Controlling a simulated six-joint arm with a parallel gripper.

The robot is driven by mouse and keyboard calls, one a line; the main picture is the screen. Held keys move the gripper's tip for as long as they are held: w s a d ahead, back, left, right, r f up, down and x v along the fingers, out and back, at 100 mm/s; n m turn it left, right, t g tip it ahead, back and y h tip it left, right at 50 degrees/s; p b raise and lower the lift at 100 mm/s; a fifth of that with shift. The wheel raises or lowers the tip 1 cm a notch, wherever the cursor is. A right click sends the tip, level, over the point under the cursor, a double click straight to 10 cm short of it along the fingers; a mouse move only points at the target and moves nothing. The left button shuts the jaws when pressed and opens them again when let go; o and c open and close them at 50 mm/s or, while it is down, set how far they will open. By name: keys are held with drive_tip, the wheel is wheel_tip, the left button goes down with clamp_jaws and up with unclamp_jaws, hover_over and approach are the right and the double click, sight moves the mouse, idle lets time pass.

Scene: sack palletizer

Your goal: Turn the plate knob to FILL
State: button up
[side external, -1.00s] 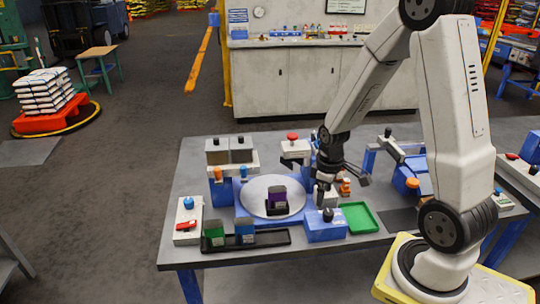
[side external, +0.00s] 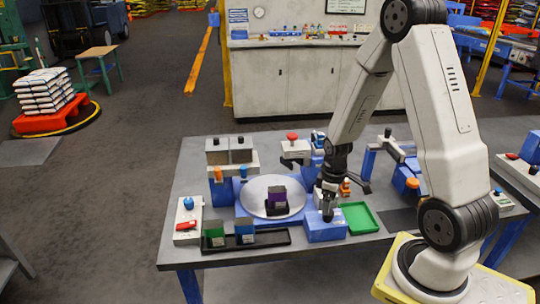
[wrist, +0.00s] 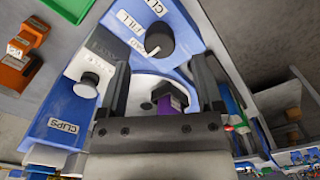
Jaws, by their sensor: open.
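The black plate knob (wrist: 160,40) stands on a blue housing (side external: 326,232) at the front right of the round grey plate (side external: 256,190). In the wrist view its white pointer mark faces down and left, and a FILL label (wrist: 128,21) is at its upper left. My gripper (side external: 328,213) is over that housing, pointing down, with its fingers largely covering the knob in the side view.
A purple pack (side external: 277,198) stands in a black holder on the plate. A green tray (side external: 360,217) lies right of the housing. A black tray (side external: 270,239) with green and blue packs is in front. Another dark knob (wrist: 87,85) is near a CLIPS label.

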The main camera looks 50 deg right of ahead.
drive_tip(key=shift+f, duration=2.25)
clamp_jaws()
drive_tip(key=shift+m, duration=0.4)
drive_tip(key=m, duration=0.5)
drive_tip(key=shift+d, duration=0.1)
drive_tip(key=m, duration=0.6)
